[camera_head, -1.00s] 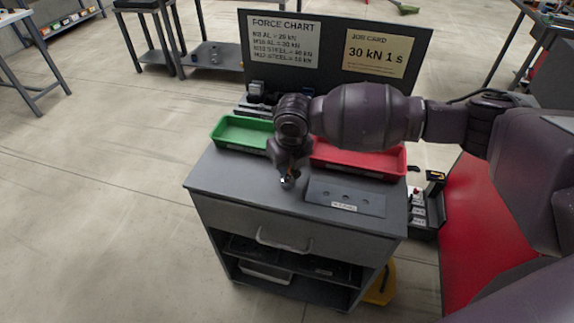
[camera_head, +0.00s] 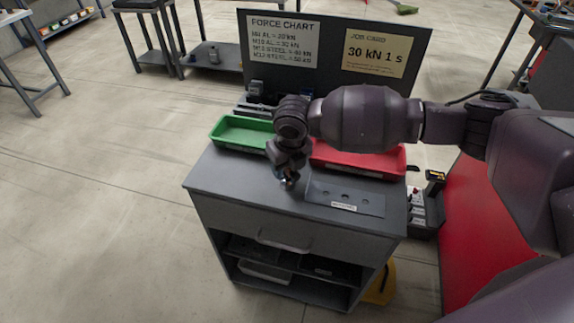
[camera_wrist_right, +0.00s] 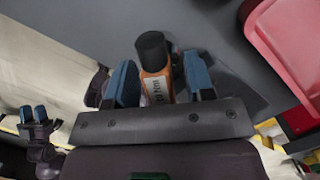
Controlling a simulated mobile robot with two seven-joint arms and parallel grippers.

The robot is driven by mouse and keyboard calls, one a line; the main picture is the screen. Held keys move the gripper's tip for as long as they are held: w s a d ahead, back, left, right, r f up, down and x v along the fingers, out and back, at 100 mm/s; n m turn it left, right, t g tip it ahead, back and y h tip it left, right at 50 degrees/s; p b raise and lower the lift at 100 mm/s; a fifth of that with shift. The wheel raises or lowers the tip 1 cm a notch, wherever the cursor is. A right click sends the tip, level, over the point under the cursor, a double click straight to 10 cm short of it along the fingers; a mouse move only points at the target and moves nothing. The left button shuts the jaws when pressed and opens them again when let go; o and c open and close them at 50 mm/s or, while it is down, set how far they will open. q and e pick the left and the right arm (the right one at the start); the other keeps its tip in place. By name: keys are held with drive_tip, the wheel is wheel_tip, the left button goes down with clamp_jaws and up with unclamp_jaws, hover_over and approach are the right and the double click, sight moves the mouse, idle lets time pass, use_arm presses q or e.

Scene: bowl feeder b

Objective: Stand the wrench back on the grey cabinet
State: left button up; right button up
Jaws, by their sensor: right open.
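The wrench (camera_wrist_right: 155,85), an orange cylinder with a black end and a pale label, shows in the right wrist view between the two blue fingers of my right gripper (camera_wrist_right: 160,88). The fingers are open, with gaps beside the wrench. In the head view my right gripper (camera_head: 288,182) points down low over the grey cabinet (camera_head: 225,180), left of the dark plate with holes. The arm hides most of the wrench there; whether its lower end touches the top is unclear. My left gripper (camera_wrist_right: 34,115) shows small at the left of the wrist view.
A green tray (camera_head: 232,146) and a red tray (camera_head: 385,172) stand along the cabinet's back, before a dark board (camera_head: 330,72) with two notices. The dark plate (camera_head: 322,190) lies at the front right. The cabinet top is bare at the left front.

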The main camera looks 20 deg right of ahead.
wheel_tip(320, 180, up, 12)
drive_tip(key=s+p, duration=0.1)
drive_tip(key=shift+s+d+p, duration=0.2)
drive_tip(key=shift+s+p, duration=0.2)
idle(0.3)
drive_tip(key=s+a+f+m+y, duration=0.2)
drive_tip(key=s+a+f+m, duration=0.1)
drive_tip(key=s+f+m, duration=0.3)
drive_tip(key=s+a+f+m+y, duration=0.1)
drive_tip(key=s+a+f+m, duration=0.35)
drive_tip(key=s+m, duration=0.3)
drive_tip(key=s+d+f+m+t+h, duration=0.1)
drive_tip(key=s+d+f+m+h, duration=0.1)
drive_tip(key=s+d+m, duration=0.9)
drive_tip(key=s+d+f+m+h, duration=0.2)
drive_tip(key=s+d+m, duration=0.6)
drive_tip(key=m, duration=0.5)
drive_tip(key=w+a+f+t, duration=0.1)
drive_tip(key=w+f+t, duration=0.5)
drive_tip(key=f+t, duration=0.2)
drive_tip(key=shift+w+a+f, duration=0.15)
drive_tip(key=shift+w+f, duration=0.15)
drive_tip(key=shift+f, duration=0.85)
